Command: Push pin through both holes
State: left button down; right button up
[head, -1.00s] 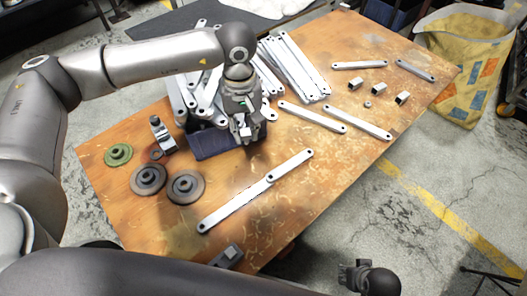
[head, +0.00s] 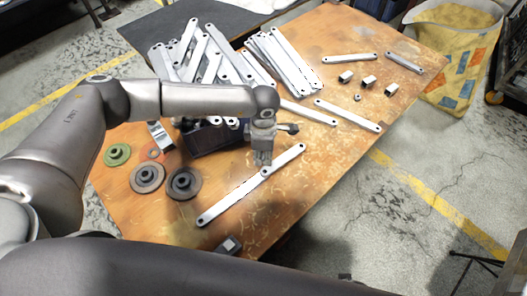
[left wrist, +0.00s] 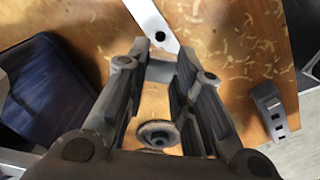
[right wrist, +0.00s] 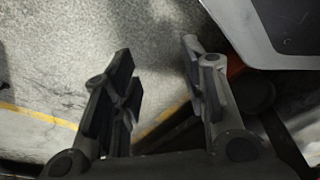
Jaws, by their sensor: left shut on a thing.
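Two flat galvanized bars lie end over end on the table, the upper one (head: 286,158) and the lower one (head: 230,200). My left gripper (head: 262,160) is over or just beside their overlap and hides part of it. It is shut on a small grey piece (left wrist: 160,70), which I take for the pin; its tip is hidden. In the left wrist view, a bar end (left wrist: 150,20) with a dark open hole shows just beyond the fingertips. Whether the holes line up cannot be seen. My right gripper (right wrist: 160,75) is open and empty above the floor.
A dark blue bin (head: 215,142) stands behind, with many bars piled beyond it. Brown flanged discs (head: 185,183) and a green one (head: 117,154) lie left.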

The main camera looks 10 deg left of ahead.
pick_arm(q)
jog(key=shift+f+b, duration=0.75)
jog(key=shift+f, duration=0.4)
jog(key=shift+f+b, duration=0.7)
jog(key=shift+f, duration=0.3)
pick_arm(e)
jog(key=w+r, duration=0.5)
jog(key=r, duration=0.3)
jog(key=shift+w+a+r+t, duration=0.2)
jog(key=shift+a+t, duration=0.1)
jog(key=shift+a, duration=0.1)
jog(key=shift+w+r, duration=0.1)
jog(key=shift+w+r, duration=0.15)
jog(key=shift+r, duration=0.15)
pick_arm(q)
jog(key=shift+f, duration=0.15)
pick_arm(e)
jog(key=shift+s, duration=0.4)
pick_arm(q)
jog(key=shift+f+b, duration=0.35)
jog(key=shift+b, duration=0.15)
pick_arm(e)
jog(key=r, duration=0.1)
jog(key=w+r, duration=0.1)
jog(key=shift+w+r, duration=0.2)
jog(key=shift+r, duration=0.1)
